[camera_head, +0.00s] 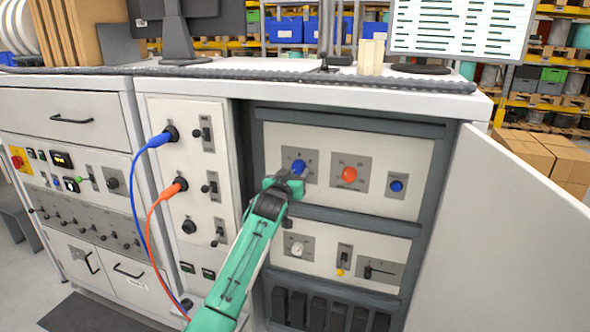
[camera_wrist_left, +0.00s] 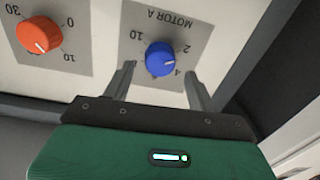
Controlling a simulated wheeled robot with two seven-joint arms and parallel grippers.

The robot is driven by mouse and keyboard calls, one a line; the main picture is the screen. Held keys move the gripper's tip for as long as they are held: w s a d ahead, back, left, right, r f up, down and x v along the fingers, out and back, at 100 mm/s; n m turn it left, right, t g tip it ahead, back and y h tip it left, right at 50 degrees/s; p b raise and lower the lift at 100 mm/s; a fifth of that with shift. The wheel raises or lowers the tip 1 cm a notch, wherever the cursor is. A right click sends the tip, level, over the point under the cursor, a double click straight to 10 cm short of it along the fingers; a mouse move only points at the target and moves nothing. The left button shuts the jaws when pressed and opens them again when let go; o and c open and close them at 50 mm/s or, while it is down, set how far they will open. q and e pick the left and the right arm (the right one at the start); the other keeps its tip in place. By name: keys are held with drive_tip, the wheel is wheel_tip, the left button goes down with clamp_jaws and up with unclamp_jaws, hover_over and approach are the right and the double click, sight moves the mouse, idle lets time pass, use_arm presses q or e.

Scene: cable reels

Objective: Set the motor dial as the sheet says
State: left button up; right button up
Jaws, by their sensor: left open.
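The blue motor dial (camera_head: 299,166) is on a grey plate in the open cabinet's upper panel. In the left wrist view the blue dial (camera_wrist_left: 159,58) sits under the upside-down label MOTOR A, its pale mark pointing right, between the 2 and the 4. My left gripper (camera_head: 286,182) is in front of the dial's lower left. In the wrist view its open fingers (camera_wrist_left: 160,72) stand on either side of the dial, with gaps; I cannot tell how deep they reach. A white screen (camera_head: 460,28) with lines of text stands on top; the text is too small to read.
An orange dial (camera_head: 349,174) sits right of the blue one; it also shows in the wrist view (camera_wrist_left: 39,35). A blue button (camera_head: 396,186) is further right. An open door (camera_head: 505,230) stands at the right. Blue and orange cables (camera_head: 137,190) hang at the left.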

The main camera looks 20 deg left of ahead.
sight(298, 167)
use_arm(q)
drive_tip(key=shift+w+r, duration=0.1)
drive_tip(key=shift+w, duration=1.05)
use_arm(e)
drive_tip(key=shift+s+d+r, duration=0.1)
drive_tip(key=shift+d+r, duration=0.15)
drive_tip(key=shift+d, duration=0.25)
use_arm(q)
drive_tip(key=c, duration=1)
